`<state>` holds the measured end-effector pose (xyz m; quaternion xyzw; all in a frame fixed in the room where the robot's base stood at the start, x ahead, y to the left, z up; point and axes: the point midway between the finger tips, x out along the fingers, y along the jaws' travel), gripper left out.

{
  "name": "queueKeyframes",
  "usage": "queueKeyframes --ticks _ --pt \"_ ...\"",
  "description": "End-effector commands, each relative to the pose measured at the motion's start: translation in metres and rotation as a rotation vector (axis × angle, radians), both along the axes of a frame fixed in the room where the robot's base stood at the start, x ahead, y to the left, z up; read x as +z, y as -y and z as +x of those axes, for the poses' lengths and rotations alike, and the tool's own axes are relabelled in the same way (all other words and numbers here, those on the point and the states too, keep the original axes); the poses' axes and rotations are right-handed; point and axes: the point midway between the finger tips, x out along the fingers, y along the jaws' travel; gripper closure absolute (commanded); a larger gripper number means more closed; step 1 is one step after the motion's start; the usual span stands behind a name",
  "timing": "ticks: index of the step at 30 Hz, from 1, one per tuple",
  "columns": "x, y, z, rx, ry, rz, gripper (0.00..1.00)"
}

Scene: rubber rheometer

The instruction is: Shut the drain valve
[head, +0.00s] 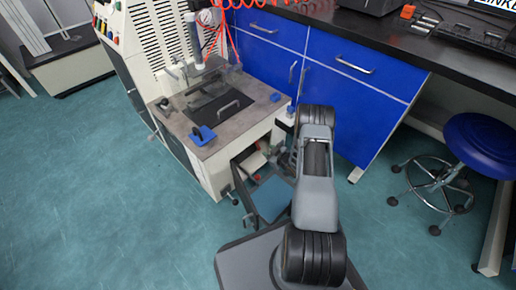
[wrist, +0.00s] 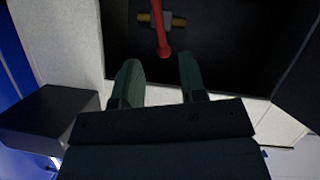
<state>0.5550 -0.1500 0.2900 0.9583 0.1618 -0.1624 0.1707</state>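The drain valve shows in the wrist view as a brass fitting (wrist: 160,19) with a red lever handle (wrist: 163,42). It sits inside a dark recess, and the handle points down the picture toward my gripper. My gripper (wrist: 160,78) is open, its two dark fingers apart with nothing between them. The handle's lower end lies just beyond the fingertips, roughly in line with the gap; I see no contact. In the head view my arm hides most of the gripper and the valve cannot be made out clearly.
Pale walls (wrist: 75,45) flank the recess, and a dark block (wrist: 50,118) is close at the left of my gripper. In the head view are the rheometer (head: 222,140), blue cabinets (head: 355,90) and a blue stool (head: 482,145). Floor at left is clear.

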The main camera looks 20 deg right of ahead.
Motion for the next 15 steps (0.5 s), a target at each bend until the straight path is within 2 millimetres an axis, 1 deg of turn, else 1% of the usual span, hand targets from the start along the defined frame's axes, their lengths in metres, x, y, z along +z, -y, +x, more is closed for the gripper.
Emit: queueKeyframes --ticks 1,6,12,15 --pt "-0.008 -0.004 0.010 0.003 0.001 -0.002 0.62" --pt "-0.020 -0.012 0.039 0.003 0.002 -0.001 0.62" --pt "-0.031 -0.019 0.066 0.000 0.000 0.000 0.62" --pt "-0.034 -0.022 0.076 0.000 -0.001 -0.001 0.62"
